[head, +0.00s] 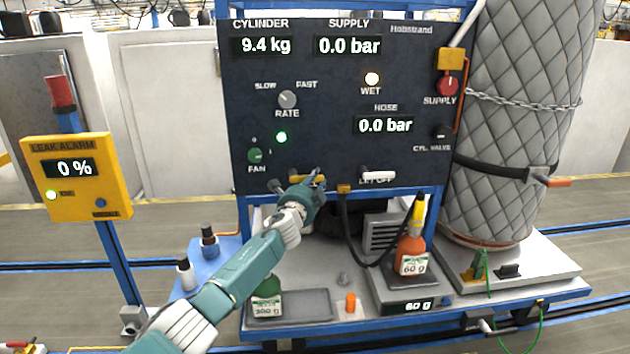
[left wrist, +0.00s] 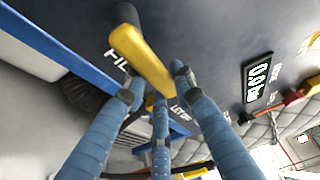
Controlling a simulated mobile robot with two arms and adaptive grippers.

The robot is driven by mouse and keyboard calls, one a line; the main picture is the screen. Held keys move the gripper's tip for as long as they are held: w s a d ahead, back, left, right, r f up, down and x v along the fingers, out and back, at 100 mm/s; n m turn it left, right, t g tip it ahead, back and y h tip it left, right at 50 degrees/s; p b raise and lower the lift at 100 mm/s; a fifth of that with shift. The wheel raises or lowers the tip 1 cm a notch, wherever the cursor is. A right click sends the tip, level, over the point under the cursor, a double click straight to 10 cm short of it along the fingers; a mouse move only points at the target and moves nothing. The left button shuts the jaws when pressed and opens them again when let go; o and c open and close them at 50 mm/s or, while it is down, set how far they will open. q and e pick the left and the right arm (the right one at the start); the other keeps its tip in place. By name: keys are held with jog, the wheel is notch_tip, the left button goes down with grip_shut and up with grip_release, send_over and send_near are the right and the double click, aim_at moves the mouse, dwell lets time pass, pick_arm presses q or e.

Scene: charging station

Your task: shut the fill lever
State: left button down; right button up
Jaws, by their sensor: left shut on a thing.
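The fill lever (head: 309,180) is a yellow handle on the lower part of the dark control panel, mostly hidden behind my left gripper in the head view. In the left wrist view the lever (left wrist: 150,65) runs slantwise from a dark round pivot, beside a partly covered "FIL..." label. My left gripper (head: 297,181) is shut on the lever. In the left wrist view its blue fingers (left wrist: 152,88) stand on both sides of the lever's free end. My right gripper is in neither view.
A white-handled let-off lever (head: 379,175) sits right of the fill lever. A black hose (head: 346,220) hangs between them. An orange bottle (head: 411,250) stands on the scale (head: 407,292), and a green bottle (head: 266,297) stands below my arm. The leak alarm (head: 78,180) is at left.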

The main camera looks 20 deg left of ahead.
pick_arm(q)
jog(key=shift+f, duration=0.15)
jog(key=c, duration=1.4)
grip_release()
jog(key=s, duration=0.4)
jog(key=s+d, duration=0.1)
jog(key=s, duration=0.3)
jog(key=s+d, duration=0.1)
jog(key=s, duration=0.2)
jog(key=shift+s, duration=0.4)
